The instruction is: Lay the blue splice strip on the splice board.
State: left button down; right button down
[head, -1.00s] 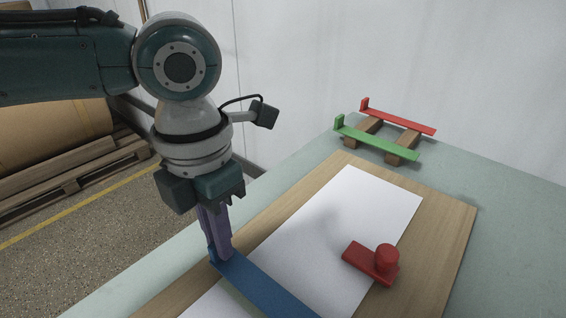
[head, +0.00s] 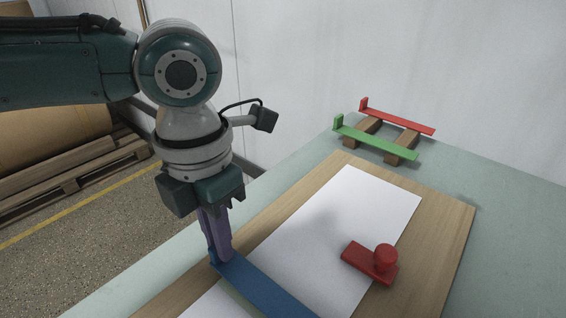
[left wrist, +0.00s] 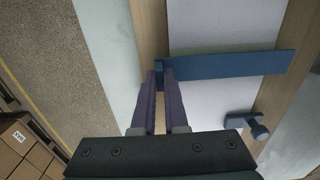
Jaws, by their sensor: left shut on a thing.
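The blue splice strip (head: 262,286) has an upright tab at its left end. My left gripper (head: 223,258) points down and is shut on that tab; its fingers also show in the left wrist view (left wrist: 162,82). The strip (left wrist: 230,65) lies crosswise over the wooden splice board (head: 451,218), between the far white sheet (head: 330,215) and the near white sheet (head: 208,303). I cannot tell whether it touches the board or hangs just above it. Its right end is cut off in the head view but shows in the left wrist view. My right gripper is not in view.
A red weight with a knob (head: 385,257) stands on the far sheet's right edge. A blue knobbed weight (left wrist: 244,124) shows on the near sheet's edge. Green (head: 378,139) and red (head: 398,117) strips lie on wooden blocks at the back. The table's left edge borders open floor.

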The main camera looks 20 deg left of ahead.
pick_arm(q)
jog(key=shift+f+b, duration=0.35)
jog(key=shift+f, duration=0.25)
jog(key=c, duration=0.9)
grip_release()
jog(key=shift+o, duration=0.2)
notch_tip(320, 180, up, 10)
jog(key=shift+p, duration=0.65)
